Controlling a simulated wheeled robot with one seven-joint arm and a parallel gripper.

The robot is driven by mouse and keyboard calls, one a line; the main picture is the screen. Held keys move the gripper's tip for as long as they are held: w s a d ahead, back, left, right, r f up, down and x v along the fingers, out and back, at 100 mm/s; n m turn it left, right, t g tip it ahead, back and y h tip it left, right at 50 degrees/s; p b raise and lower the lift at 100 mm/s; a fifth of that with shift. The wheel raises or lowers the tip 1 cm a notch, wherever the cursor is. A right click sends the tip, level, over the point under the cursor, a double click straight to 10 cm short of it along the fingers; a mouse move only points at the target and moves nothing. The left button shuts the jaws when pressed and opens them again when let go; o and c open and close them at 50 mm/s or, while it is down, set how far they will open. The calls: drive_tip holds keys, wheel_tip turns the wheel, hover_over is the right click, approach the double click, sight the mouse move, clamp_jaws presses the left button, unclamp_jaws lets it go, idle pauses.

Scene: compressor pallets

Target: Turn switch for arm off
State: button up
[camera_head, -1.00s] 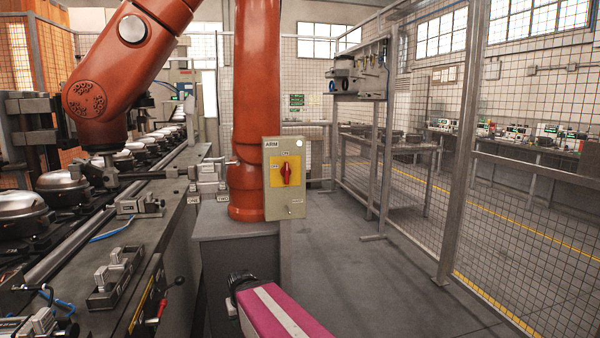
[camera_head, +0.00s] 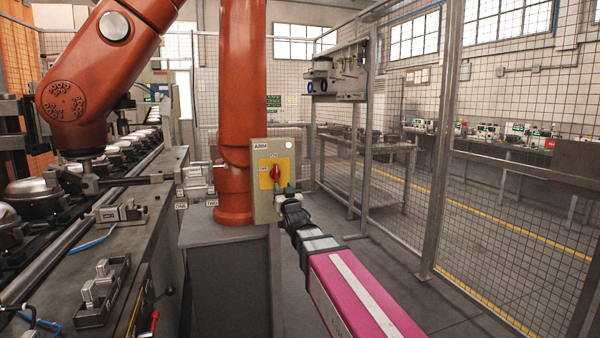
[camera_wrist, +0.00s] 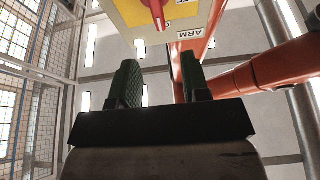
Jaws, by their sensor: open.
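The ARM switch box (camera_head: 262,203) is a beige panel on the front of the orange robot column's pedestal. Its red rotary knob (camera_head: 276,172) sits on a yellow plate (camera_head: 265,181), with the handle roughly upright. My gripper (camera_head: 284,189) is just below and in front of the knob, overlapping the lower part of the panel. In the wrist view, the two dark green fingers (camera_wrist: 160,85) stand apart with nothing between them. The red knob (camera_wrist: 154,12) shows at the top edge of that view, beyond the fingertips, and the ARM label is upside down. I cannot see any contact.
The orange industrial arm (camera_head: 85,75) and a conveyor line with compressors (camera_head: 40,190) are at the left. A wire mesh fence (camera_head: 490,200) runs along the right. The grey pedestal (camera_head: 235,290) stands below the box. Floor between pedestal and fence is open.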

sight(277, 170)
drive_tip(key=x, duration=1.1)
drive_tip(key=shift+d, duration=0.1)
drive_tip(key=shift+s, duration=0.1)
drive_tip(key=shift+c, duration=0.3)
clamp_jaws()
